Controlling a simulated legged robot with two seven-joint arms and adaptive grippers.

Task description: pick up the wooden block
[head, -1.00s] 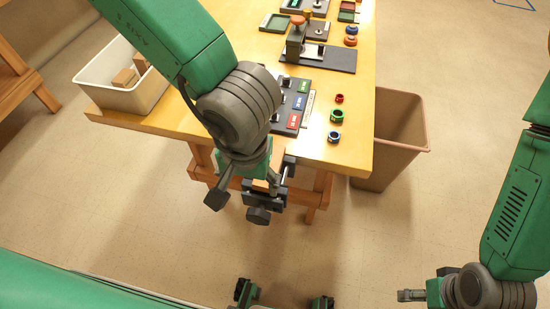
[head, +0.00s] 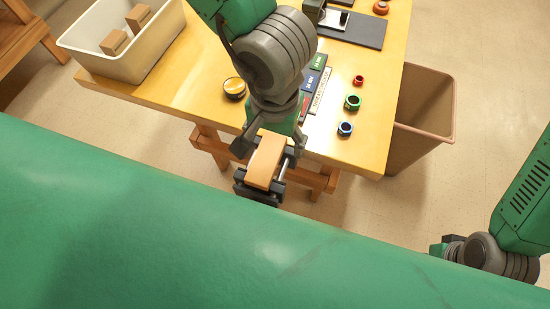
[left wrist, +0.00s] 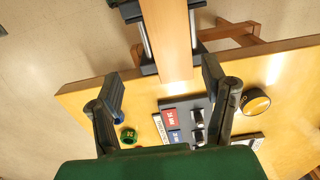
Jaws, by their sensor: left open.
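A long light-brown wooden block (head: 265,161) lies in a dark vise (head: 258,194) at the table's front edge. In the left wrist view, the wooden block (left wrist: 168,38) sits between the vise's dark jaws and rods. My left gripper (left wrist: 162,82) is open, its two fingers to either side of the block's near end in that view; I cannot tell whether they touch it. In the head view my left gripper (head: 270,142) is above the table edge beside the block, partly hidden by its wrist. My right gripper (head: 438,249) is mostly hidden at lower right.
A white bin (head: 83,45) with two small wooden blocks stands at the table's left. A labelled panel (head: 311,82), a round black-and-yellow item (head: 234,88), and red, green and blue rings (head: 352,102) lie on the table (head: 190,75). A brown waste bin (head: 425,105) stands right.

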